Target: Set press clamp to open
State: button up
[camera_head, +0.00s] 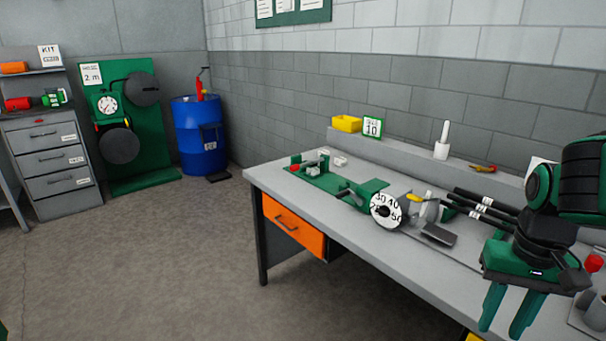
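My gripper (502,329) hangs over the right part of the grey workbench (350,235), its two green fingers pointing down with a gap between them and nothing visible in it. A green bench machine (368,190) with a white numbered dial (386,210) stands left of my gripper, apart from it. A yellow lever (414,198) and a grey plate (438,234) are beside the dial. Black bars with white bands (485,205) lie to its right, partly hidden by my arm. I cannot tell which part is the press clamp or how it is set.
A green base with a small red-knobbed fixture (312,168) is at the bench's far left. A blue drum (198,135) stands beyond open floor. An orange drawer (292,228) is under the bench.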

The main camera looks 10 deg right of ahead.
aim_at(313, 163)
jog(key=k, duration=1.1)
jog(key=u, duration=0.45)
jog(key=i, duration=2.15)
jog(key=z, duration=0.15)
